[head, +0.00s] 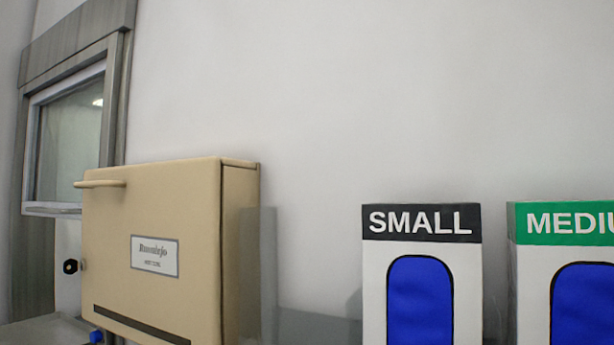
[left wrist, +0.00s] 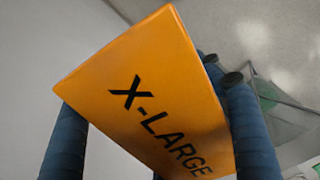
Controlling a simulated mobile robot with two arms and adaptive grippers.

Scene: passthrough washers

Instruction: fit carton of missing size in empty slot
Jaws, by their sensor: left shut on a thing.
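In the left wrist view my left gripper (left wrist: 152,105) is shut on an orange carton (left wrist: 125,65) marked X-LARGE. Its dark blue fingers press on opposite sides of the carton, which is tilted in the picture. In the head view a white carton with a black band marked SMALL (head: 420,265) stands at lower right. To its right stands a carton with a green band (head: 560,225), its lettering cut off after "MEDIU"; a gap separates the two. Both show blue oval-topped windows. No empty slot shows. Neither gripper is in the head view.
A beige box with a label and a top handle (head: 200,260) is on the left. A metal-framed window (head: 70,140) is behind it at far left. A grey, see-through panel edge (head: 268,260) stands between the box and the SMALL carton. Bare wall fills the upper area.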

